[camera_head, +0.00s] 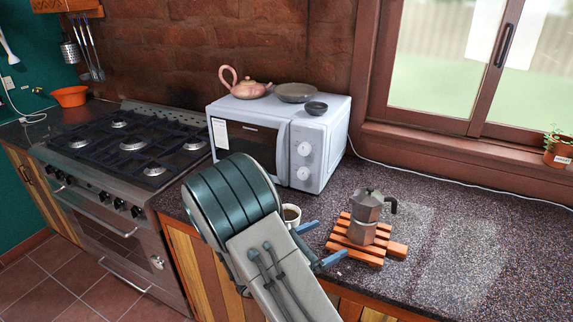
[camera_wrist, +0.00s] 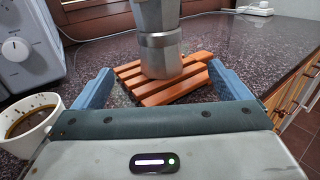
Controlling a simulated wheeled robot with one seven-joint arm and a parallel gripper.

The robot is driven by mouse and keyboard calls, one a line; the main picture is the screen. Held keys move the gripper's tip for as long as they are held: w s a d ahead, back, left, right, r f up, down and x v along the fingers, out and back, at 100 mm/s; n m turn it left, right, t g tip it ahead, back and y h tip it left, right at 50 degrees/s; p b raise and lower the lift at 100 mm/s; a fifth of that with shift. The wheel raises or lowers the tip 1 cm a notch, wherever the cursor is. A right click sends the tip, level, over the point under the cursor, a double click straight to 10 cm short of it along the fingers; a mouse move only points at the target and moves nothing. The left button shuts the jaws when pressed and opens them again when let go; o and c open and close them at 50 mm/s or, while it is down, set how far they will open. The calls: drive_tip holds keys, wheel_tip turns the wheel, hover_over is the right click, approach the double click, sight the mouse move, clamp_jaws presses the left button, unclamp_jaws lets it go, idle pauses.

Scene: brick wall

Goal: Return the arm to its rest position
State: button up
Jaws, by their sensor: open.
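My gripper (camera_head: 318,245) is open and empty, with its blue fingers spread above the counter's front part. In the wrist view the gripper (camera_wrist: 162,88) points toward a grey metal moka pot (camera_wrist: 158,40). The moka pot (camera_head: 366,215) stands upright on a slatted wooden trivet (camera_head: 398,249), apart from the fingers. The trivet also shows in the wrist view (camera_wrist: 130,76). My arm covers part of the counter and cabinets in the head view.
A cup with dark liquid (camera_wrist: 30,118) stands close left of my gripper; it is partly hidden in the head view (camera_head: 291,214). A white microwave (camera_head: 320,145) and a stove (camera_head: 120,150) stand to the left. The counter (camera_head: 480,240) is clear at right.

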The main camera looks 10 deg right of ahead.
drive_tip(key=s+d+r+m+g+y, duration=0.1)
drive_tip(key=s+r+m+g+y, duration=0.25)
drive_tip(key=s+m+y, duration=0.4)
drive_tip(key=s+d+r+m+g+y, duration=0.2)
drive_tip(key=s+m+g+y, duration=0.25)
drive_tip(key=s+m, duration=0.5)
drive_tip(key=s+a+r+m+t+y, duration=0.3)
drive_tip(key=a+r+m+t+y, duration=0.1)
drive_tip(key=a+r+m, duration=0.1)
drive_tip(key=shift+s+a+r+y, duration=0.15)
drive_tip(key=shift+a+r+y, duration=0.1)
drive_tip(key=shift+a+y, duration=0.05)
